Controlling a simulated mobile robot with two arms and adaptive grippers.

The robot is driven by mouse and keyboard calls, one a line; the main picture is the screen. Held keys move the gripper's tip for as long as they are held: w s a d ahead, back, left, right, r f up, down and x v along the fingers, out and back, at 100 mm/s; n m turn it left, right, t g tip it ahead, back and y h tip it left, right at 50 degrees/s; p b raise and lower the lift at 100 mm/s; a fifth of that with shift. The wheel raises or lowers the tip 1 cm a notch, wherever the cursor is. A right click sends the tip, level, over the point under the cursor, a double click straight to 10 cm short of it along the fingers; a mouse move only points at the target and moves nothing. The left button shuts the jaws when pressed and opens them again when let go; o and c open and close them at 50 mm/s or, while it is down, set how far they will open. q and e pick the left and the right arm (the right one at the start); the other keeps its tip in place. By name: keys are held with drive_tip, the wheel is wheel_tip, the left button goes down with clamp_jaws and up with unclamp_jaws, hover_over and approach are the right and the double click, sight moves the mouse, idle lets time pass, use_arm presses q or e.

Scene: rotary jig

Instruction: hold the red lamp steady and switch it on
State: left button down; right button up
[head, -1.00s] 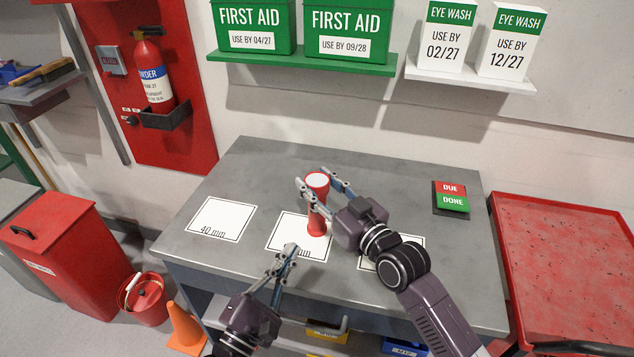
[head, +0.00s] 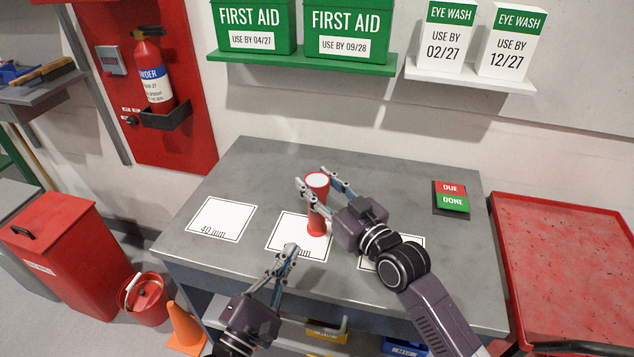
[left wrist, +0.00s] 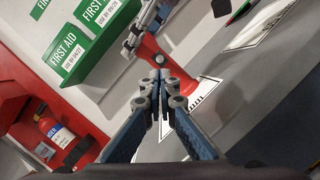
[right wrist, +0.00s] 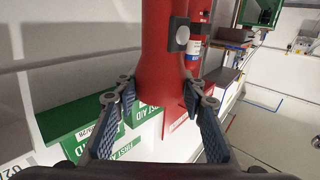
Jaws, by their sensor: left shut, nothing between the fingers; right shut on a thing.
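The red lamp (head: 317,222) stands upright on the middle white card (head: 285,228) on the grey bench, its pale round top facing up. My right gripper (head: 314,184) is shut around its upper part.
A card marked 40 mm (head: 220,218) lies to the left; another card is partly hidden under my right arm. A red and green DUE/DONE block (head: 451,197) sits at the back right. A red-topped cart (head: 565,260) stands right of the bench. The bench's back left is clear.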

use_arm(q)
drive_tip(key=shift+r, duration=0.1)
